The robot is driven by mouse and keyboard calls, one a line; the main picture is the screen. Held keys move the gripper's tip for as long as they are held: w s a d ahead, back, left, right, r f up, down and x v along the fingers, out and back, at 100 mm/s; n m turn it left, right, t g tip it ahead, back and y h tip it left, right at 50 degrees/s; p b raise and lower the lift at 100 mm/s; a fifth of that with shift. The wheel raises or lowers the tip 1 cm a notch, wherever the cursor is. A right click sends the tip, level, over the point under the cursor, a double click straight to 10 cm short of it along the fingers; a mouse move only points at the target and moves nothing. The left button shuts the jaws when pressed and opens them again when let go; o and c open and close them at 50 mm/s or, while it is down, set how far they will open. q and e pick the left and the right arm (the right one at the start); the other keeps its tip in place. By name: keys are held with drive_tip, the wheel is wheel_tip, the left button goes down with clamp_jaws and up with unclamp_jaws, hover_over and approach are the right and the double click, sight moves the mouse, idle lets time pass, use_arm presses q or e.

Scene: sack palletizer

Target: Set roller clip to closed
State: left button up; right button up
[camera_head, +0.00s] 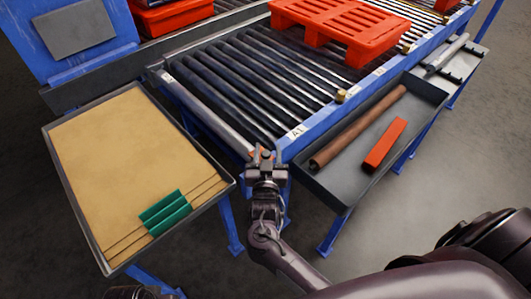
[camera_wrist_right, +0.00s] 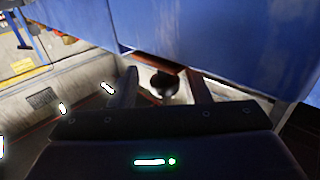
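My right gripper (camera_head: 262,158) is at the near corner of the roller conveyor (camera_head: 222,150), by the end of the front roller. Small orange-red parts show at its fingertips, and I cannot tell whether they belong to the roller clip. In the right wrist view the two fingers of my right gripper (camera_wrist_right: 163,92) stand apart. A small dark rounded piece (camera_wrist_right: 164,84) shows between them, beside the blue frame (camera_wrist_right: 215,40). I cannot tell if it is the clip or if the fingers touch it. The clip's position is not readable. My left gripper is not clearly visible.
A tray table (camera_head: 60,190) with a tan sheet and green strips stands left. A grey side tray (camera_head: 345,195) holds a brown roll (camera_head: 358,127) and a red-orange block (camera_head: 385,145). A red pallet (camera_head: 340,28) lies on the rollers. Floor is open at right.

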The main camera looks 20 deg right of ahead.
sight(267, 157)
drive_tip(key=shift+s+a, duration=0.1)
drive_tip(key=shift+s+a, duration=0.15)
drive_tip(key=shift+s, duration=0.1)
drive_tip(key=v, duration=0.6)
drive_tip(key=shift+s+a+p, duration=0.15)
drive_tip(key=shift+s+p, duration=0.25)
use_arm(q)
wheel_tip(267, 157, down, 3)
drive_tip(key=shift+w+r, duration=0.1)
drive_tip(key=shift+w, duration=0.05)
use_arm(e)
drive_tip(key=shift+s, duration=0.1)
